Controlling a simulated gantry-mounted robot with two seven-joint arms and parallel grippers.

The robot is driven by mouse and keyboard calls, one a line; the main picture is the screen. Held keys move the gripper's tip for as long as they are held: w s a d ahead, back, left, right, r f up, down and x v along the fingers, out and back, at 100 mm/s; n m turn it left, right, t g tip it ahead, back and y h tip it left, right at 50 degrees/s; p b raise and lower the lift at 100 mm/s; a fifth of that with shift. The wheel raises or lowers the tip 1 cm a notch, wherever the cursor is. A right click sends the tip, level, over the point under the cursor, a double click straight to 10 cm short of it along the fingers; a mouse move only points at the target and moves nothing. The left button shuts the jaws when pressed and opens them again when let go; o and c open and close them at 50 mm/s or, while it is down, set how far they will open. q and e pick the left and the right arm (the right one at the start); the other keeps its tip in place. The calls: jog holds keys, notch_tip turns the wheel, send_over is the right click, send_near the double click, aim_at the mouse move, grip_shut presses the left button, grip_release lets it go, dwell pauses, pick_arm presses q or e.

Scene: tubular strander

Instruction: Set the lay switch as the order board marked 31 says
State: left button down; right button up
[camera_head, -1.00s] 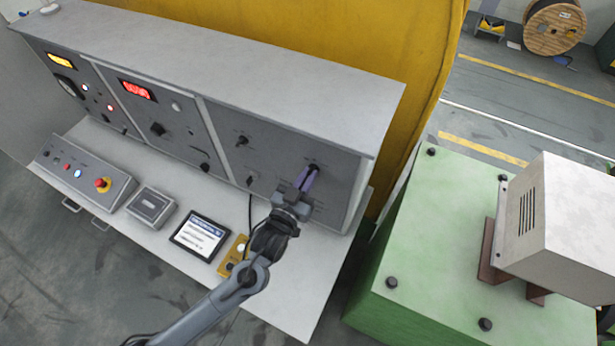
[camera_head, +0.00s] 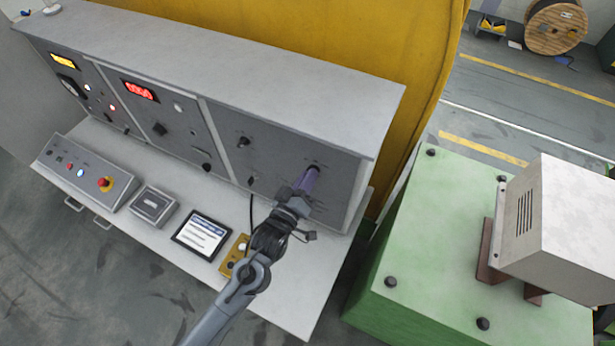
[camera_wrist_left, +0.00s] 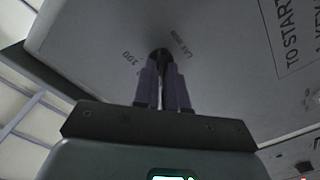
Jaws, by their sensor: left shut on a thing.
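The lay switch (camera_wrist_left: 161,54) is a dark knob on the grey panel, with "LAY" and "100" printed beside it in the left wrist view. In the head view its dark top (camera_head: 315,169) shows at the right panel, largely hidden by my fingers. My left gripper (camera_head: 308,180) is shut on the knob, its purple fingers on both sides of it; they also show in the left wrist view (camera_wrist_left: 162,82). A tablet-like board (camera_head: 202,234) with a lit white page lies on the desk; its text and number are too small to read. My right gripper is out of view.
The panel has other knobs (camera_head: 243,142) and a red display (camera_head: 139,91). A yellow box (camera_head: 234,255) sits beside my left arm. A control box with a red button (camera_head: 104,183) is at the desk's left. A green machine base (camera_head: 440,260) stands to the right.

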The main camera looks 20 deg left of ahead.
pick_arm(q)
jog(key=shift+n, duration=0.6)
jog(key=c, duration=1.2)
grip_release()
jog(key=shift+s+a+b, duration=0.2)
jog(key=shift+s+b, duration=0.4)
jog(key=shift+s, duration=2.1)
jog(key=shift+s+a+b, duration=0.2)
jog(key=shift+s+b, duration=0.35)
jog(key=shift+s, duration=2.1)
